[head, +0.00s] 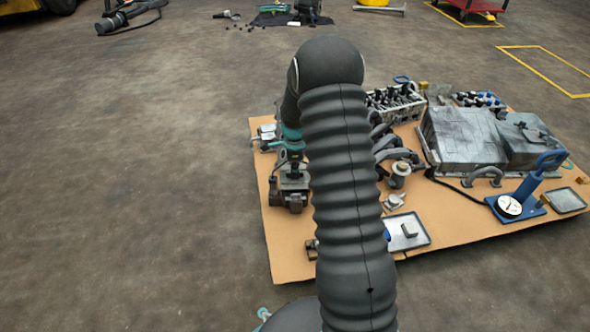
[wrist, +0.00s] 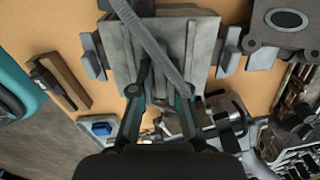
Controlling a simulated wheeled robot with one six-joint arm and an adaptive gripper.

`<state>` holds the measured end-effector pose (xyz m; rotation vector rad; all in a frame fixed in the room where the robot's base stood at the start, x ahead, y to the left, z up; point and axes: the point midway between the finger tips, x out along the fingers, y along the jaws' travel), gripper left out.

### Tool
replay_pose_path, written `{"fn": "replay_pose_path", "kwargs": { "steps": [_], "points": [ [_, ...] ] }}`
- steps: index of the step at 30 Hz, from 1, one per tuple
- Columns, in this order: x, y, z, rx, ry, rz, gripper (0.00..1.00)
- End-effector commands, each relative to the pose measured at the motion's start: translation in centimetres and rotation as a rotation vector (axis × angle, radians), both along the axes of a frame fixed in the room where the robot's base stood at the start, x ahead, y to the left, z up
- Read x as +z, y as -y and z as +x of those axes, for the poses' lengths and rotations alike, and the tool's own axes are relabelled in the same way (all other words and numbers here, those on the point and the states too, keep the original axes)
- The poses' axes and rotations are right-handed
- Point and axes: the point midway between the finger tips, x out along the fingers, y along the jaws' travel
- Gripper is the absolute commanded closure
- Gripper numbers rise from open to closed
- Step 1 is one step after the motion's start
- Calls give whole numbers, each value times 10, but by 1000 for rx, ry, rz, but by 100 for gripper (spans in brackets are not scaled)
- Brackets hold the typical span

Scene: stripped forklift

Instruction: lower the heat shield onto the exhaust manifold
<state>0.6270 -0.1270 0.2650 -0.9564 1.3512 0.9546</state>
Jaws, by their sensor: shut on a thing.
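In the wrist view, the two fingers of my gripper (wrist: 161,88) point at a grey metal piece (wrist: 150,65), which appears to be the heat shield, and are closed on it. A pale diagonal bar crosses this piece. In the head view, my gripper (head: 291,150) is over the left side of the brown mat, above dark grey blocks; the held piece is hard to make out there. Curved grey pipes (head: 386,153), likely the exhaust manifold, lie to its right, partly hidden by my arm. I cannot tell whether the held piece touches anything below.
The brown mat (head: 285,248) also carries a large grey housing (head: 462,138), a blue pump with a gauge (head: 509,206) and a small tray (head: 420,240). In the wrist view, a blue item in a dish (wrist: 100,128) is at lower left. The floor left is clear.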

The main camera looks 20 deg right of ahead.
Motion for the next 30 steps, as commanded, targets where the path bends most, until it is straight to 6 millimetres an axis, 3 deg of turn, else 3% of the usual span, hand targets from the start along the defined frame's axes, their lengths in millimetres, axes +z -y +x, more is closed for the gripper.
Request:
{"fn": "replay_pose_path", "kwargs": {
  "steps": [16,30],
  "points": [
    [-19,0,0,0,0,0,100],
    [-20,0,0,0,1,0,100]
  ]
}}
